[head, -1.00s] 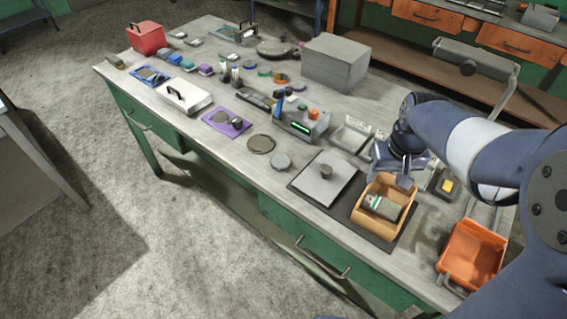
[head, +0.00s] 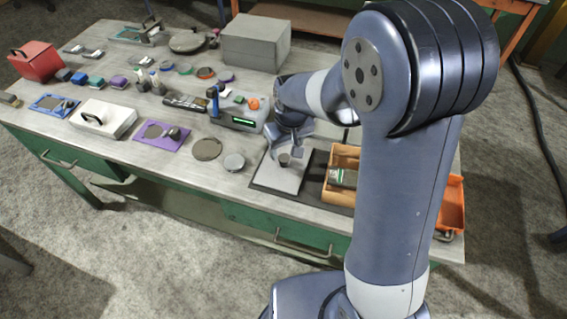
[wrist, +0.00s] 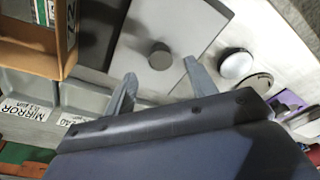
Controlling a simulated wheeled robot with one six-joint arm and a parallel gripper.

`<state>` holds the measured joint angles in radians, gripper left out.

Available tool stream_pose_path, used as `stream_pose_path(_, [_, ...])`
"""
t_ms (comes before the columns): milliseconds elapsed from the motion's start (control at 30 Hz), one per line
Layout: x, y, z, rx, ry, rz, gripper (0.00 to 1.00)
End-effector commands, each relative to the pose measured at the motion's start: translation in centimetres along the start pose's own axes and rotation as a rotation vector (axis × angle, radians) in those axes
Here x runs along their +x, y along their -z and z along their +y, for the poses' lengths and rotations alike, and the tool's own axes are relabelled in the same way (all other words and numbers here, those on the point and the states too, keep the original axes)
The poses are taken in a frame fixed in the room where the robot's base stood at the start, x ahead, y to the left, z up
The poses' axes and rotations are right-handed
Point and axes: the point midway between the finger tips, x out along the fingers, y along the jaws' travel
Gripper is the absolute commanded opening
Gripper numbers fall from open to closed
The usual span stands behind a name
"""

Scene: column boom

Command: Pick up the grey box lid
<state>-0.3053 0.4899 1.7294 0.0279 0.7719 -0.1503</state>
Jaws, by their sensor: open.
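The grey box lid (head: 280,177) is a flat square plate with a round grey knob (head: 284,159). It lies on a dark mat (head: 312,178) at the front of the bench. My gripper (head: 287,148) is just above the lid, beside the knob in the head view. In the wrist view, the open fingers (wrist: 161,84) stand apart with nothing between them, and the knob (wrist: 160,56) shows just beyond the fingertips on the lid (wrist: 187,18). My arm hides part of the mat's surroundings in the head view.
An orange bin (head: 449,205) is at the right.

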Motion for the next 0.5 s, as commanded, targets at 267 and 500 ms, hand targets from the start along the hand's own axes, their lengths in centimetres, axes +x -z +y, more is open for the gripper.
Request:
stream_pose_path(267, [3.5,0.0,-0.1,0.000,0.001,-0.006,0.54])
stream_pose_path(500, [4.5,0.1,-0.1,0.000,0.000,-0.002,0.54])
